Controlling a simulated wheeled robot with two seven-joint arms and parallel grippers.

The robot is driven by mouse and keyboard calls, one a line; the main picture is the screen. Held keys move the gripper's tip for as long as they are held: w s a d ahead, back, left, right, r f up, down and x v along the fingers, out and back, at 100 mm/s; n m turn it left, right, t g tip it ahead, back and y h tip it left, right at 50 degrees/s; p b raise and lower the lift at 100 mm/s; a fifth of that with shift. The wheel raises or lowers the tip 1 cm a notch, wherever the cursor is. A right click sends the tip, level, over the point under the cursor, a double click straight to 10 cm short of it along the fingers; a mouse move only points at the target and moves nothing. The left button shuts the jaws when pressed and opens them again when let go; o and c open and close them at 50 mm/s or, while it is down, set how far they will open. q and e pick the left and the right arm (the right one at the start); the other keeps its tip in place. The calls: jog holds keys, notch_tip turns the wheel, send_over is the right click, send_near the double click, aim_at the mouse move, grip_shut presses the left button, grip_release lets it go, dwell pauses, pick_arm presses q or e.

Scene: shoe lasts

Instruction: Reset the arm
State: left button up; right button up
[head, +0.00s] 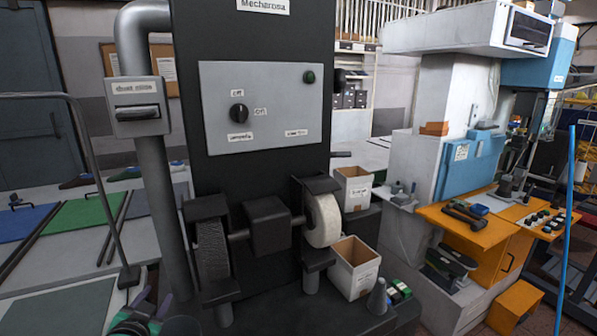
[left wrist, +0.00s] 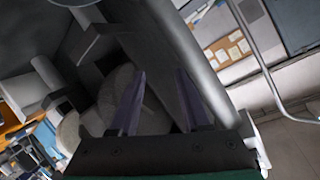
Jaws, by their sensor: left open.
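My left gripper (head: 153,302) shows only in part at the bottom left of the head view, in front of the foot of the grey pipe. In the left wrist view its two dark purple fingers (left wrist: 160,74) stand apart, with nothing held between them. A thick grey pipe (left wrist: 184,50) and round wheels of the machine show beyond the fingers there. My right gripper is in neither view.
The black grinding machine (head: 267,225) stands close by, with a grey pipe (head: 157,190) on its left. White boxes (head: 353,268) stand to its right. A thin metal rail (head: 88,150) rises at the left, near a table with coloured mats (head: 75,218).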

pick_arm(q)
jog(key=s+d+f+n+g+h, duration=0.15)
jog(key=s+d+f+g, duration=0.3)
jog(key=s+f, duration=0.55)
jog(key=s+d+f+g+h, duration=0.2)
jog(key=s+d+f+g, duration=0.2)
jog(key=s+f+g, duration=0.55)
jog(key=s+f+t+b, duration=0.1)
jog(key=s+f+b, duration=0.15)
jog(key=f, duration=0.95)
jog(key=s+f+t+b, duration=0.2)
jog(key=f+b, duration=0.1)
jog(key=f, duration=0.9)
jog(key=s+a+f+g+b, duration=0.1)
jog(key=s+a+f+b, duration=0.2)
jog(key=s+f, duration=1.4)
notch_tip(320, 180, down, 4)
jog(key=shift+r+g+b, duration=0.15)
jog(key=shift+g+b, duration=0.25)
jog(key=shift+b, duration=0.35)
